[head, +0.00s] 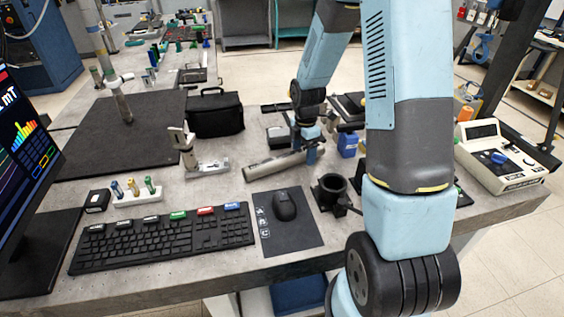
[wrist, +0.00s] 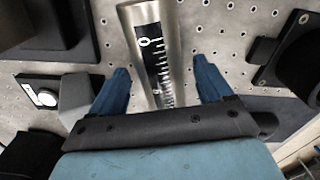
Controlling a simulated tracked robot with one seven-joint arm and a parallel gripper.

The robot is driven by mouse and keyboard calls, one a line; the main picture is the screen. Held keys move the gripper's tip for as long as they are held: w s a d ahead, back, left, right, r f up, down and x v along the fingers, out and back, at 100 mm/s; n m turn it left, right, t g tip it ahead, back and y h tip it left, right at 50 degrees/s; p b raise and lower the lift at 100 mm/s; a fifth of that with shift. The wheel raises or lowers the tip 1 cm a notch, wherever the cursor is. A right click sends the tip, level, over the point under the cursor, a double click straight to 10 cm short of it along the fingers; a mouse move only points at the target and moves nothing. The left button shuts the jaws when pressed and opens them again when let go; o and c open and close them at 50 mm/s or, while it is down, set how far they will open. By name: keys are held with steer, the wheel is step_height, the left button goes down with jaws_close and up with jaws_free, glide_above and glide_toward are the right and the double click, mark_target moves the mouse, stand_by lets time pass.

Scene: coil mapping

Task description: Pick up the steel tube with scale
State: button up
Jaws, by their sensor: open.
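The steel tube with scale (head: 272,166) lies on the grey table in the head view, a metal bar running from lower left to upper right. In the wrist view the tube (wrist: 172,22) shows its black strip with white scale marks and a 0. My gripper (wrist: 166,72) is open, with one blue finger on each side of the tube, and gaps show between tube and fingers. The head view shows my gripper (head: 312,155) at the right end of the tube. My gripper body hides the tube's near part in the wrist view.
A black ring holder (head: 330,190) stands in front of the tube, near the mouse (head: 284,205). A blue bottle (head: 347,144) stands close to the right of my gripper. A black bag (head: 215,113) is behind left. A control box (head: 500,157) sits at the right.

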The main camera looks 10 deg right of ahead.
steer(key=shift+f, duration=0.5)
steer(key=shift+c, duration=0.4)
jaws_close()
steer(key=shift+r, duration=0.1)
